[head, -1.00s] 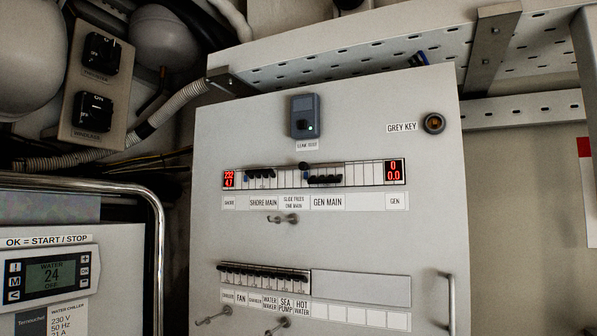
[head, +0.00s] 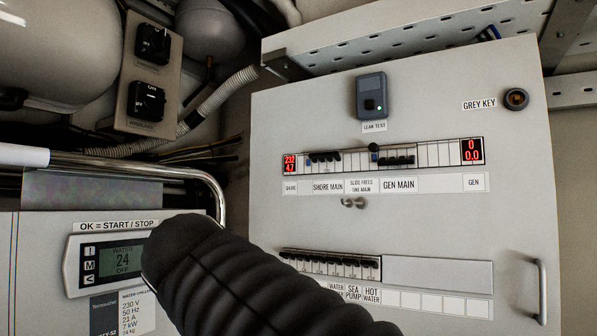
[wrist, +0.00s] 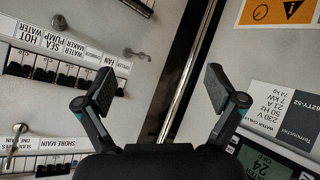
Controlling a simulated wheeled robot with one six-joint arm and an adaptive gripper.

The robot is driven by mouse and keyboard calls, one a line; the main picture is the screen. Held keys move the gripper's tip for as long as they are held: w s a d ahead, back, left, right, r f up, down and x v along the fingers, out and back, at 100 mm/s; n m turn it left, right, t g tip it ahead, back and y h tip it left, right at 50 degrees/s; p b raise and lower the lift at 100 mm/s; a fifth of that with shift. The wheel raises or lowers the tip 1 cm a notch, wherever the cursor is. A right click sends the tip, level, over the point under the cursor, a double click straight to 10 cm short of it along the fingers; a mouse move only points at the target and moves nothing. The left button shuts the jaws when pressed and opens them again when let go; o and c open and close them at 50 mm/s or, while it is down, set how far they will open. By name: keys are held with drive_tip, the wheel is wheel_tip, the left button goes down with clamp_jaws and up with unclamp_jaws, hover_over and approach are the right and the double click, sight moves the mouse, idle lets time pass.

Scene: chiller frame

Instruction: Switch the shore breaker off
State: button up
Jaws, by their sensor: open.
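The shore main breaker (head: 324,157) is a group of black levers in the upper row of the white panel, above the SHORE MAIN label (head: 328,187). Its levers sit higher than those of the gen main breaker (head: 397,160) to its right. The red shore display (head: 290,163) reads 232 and 4.7. In the upside-down wrist view the shore breaker (wrist: 55,166) is at the lower left. My gripper (wrist: 159,87) is open and empty, its fingers apart over the gap beside the panel. The head view does not show the fingers.
A lower breaker row (head: 330,263) is partly hidden by my black arm. A chiller controller (head: 110,262) and a metal rail (head: 150,171) are at the left. Hooks (head: 352,203) and a door handle (head: 541,290) stick out from the panel.

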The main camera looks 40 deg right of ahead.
drive_tip(key=w+d+r+m+h, duration=0.1)
drive_tip(key=d+r+m+h, duration=0.15)
drive_tip(key=r, duration=0.55)
drive_tip(key=w+d+r+m+h, duration=0.1)
drive_tip(key=r+m+h, duration=0.15)
drive_tip(key=r, duration=0.65)
drive_tip(key=m+g+h+b, duration=0.1)
drive_tip(key=m+h, duration=0.3)
drive_tip(key=m, duration=0.1)
approach(322, 155)
drive_tip(key=p+x, duration=0.1)
drive_tip(key=x, duration=0.7)
drive_tip(key=shift+w+d+r+p, duration=0.1)
drive_tip(key=shift+d+p, duration=0.15)
drive_tip(key=shift+p, duration=0.05)
drive_tip(key=shift+c, duration=0.3)
drive_tip(key=c, duration=1.1)
